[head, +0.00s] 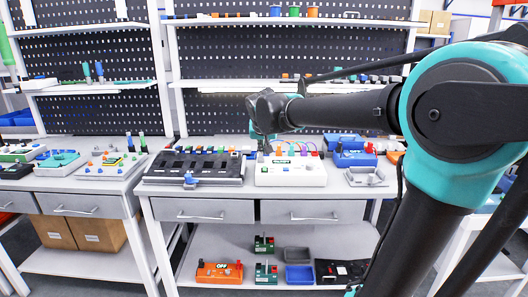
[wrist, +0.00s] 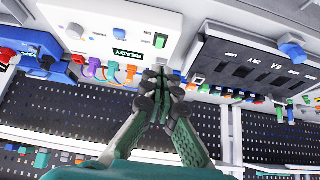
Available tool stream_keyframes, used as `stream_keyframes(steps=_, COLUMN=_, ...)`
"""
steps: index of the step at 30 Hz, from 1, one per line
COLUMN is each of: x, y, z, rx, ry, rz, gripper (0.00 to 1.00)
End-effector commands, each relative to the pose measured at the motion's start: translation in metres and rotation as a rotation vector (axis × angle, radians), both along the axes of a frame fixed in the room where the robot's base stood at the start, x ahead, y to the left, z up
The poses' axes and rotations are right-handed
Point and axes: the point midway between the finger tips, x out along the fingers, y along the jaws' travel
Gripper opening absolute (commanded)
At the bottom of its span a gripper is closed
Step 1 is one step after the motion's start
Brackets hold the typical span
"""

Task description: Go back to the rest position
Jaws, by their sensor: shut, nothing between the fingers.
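My gripper (head: 264,148) hangs at the end of my outstretched arm, just above the back edge of the workbench in the head view. In the wrist view my gripper (wrist: 163,85) has its fingers pressed together with nothing between them. A white box with a green label reading READY (wrist: 128,52) lies close by the fingertips in the wrist view; the same white box (head: 305,175) stands on the bench below my gripper in the head view. I cannot tell whether the fingertips touch it.
A black slotted tray (head: 170,167) stands left of the white box. A blue device (head: 352,158) and a small grey tray (head: 367,178) are on the right. Shelves and perforated back panels (head: 290,53) rise behind. An orange box (head: 219,272) sits on the lower shelf.

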Motion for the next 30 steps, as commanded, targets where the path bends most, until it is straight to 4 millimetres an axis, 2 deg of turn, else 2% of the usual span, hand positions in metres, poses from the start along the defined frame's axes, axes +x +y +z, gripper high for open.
stream_keyframes(steps=12, x=-0.003, y=-0.002, z=-0.001, rx=-0.001, ry=0.003, rz=-0.002, gripper=0.0)
stream_keyframes(steps=14, x=-0.007, y=-0.009, z=-0.008, rx=-0.003, ry=0.011, rz=-0.005, gripper=0.0)
stream_keyframes(steps=17, x=-0.025, y=-0.031, z=-0.033, rx=-0.011, ry=0.04, rz=-0.009, gripper=0.0)
stream_keyframes(steps=20, x=-0.057, y=-0.064, z=-0.074, rx=-0.019, ry=0.088, rz=-0.011, gripper=0.0)
stream_keyframes(steps=24, x=-0.118, y=-0.108, z=-0.138, rx=-0.022, ry=0.166, rz=-0.003, gripper=0.0)
stream_keyframes(steps=27, x=-0.166, y=-0.131, z=-0.18, rx=-0.017, ry=0.215, rz=0.01, gripper=0.0)
stream_keyframes(steps=30, x=-0.209, y=-0.144, z=-0.215, rx=-0.006, ry=0.255, rz=0.026, gripper=0.0)
